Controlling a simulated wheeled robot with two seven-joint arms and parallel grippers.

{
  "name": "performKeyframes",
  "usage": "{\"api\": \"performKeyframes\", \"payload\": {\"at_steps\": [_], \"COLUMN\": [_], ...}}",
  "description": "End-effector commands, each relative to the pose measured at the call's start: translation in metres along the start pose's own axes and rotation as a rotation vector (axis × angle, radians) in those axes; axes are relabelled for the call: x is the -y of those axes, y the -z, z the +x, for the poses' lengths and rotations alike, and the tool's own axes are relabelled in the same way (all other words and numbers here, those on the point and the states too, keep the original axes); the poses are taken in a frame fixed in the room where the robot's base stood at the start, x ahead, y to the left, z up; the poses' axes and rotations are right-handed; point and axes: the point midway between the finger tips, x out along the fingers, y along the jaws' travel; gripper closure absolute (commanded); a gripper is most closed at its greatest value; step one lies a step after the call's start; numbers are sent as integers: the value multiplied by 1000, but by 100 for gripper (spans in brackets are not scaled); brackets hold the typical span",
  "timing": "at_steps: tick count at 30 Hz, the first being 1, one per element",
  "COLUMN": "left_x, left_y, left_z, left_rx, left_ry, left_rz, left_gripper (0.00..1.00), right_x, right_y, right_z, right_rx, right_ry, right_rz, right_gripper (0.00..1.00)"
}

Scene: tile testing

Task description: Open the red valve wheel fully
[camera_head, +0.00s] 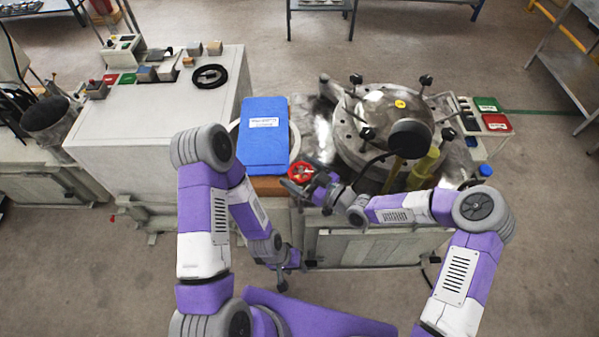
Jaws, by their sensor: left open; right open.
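The red valve wheel (299,169) is small and sits at the front of the machine bench, just right of the blue folder. My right gripper (304,181) is open at the wheel, with its fingers close to the rim and partly covering it. I cannot tell whether the fingers touch the wheel. My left gripper (295,279) is open and empty, low in front of the bench cabinet and well below the wheel.
A blue folder (262,150) lies left of the wheel. A round metal pressure vessel (385,125) with clamp knobs stands behind my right forearm. A yellow part (423,167) and a control box with green and red panels (487,104) are at right. A pale cabinet (150,125) stands at left.

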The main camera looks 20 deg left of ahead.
Motion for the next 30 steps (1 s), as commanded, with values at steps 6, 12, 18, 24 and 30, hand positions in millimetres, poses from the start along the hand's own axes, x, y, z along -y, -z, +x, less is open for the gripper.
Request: {"api": "performKeyframes", "payload": {"at_steps": [6,12,18,24,30], "left_x": [0,0,0,4,10], "left_y": [0,0,0,0,1], "left_z": [0,0,0,12,28], "left_rx": [0,0,0,0,0], "left_ry": [0,0,0,0,0], "left_rz": [0,0,0,0,0], "left_gripper": [57,57,57,57,57], "right_x": [0,0,0,0,0], "right_y": [0,0,0,-1,-1], "right_z": [1,1,1,2,2], "right_rx": [0,0,0,-10,-11], "right_ry": [0,0,0,48,153], "right_rz": [1,1,1,1,-3], "right_gripper": [0,26,48,48,48]}}
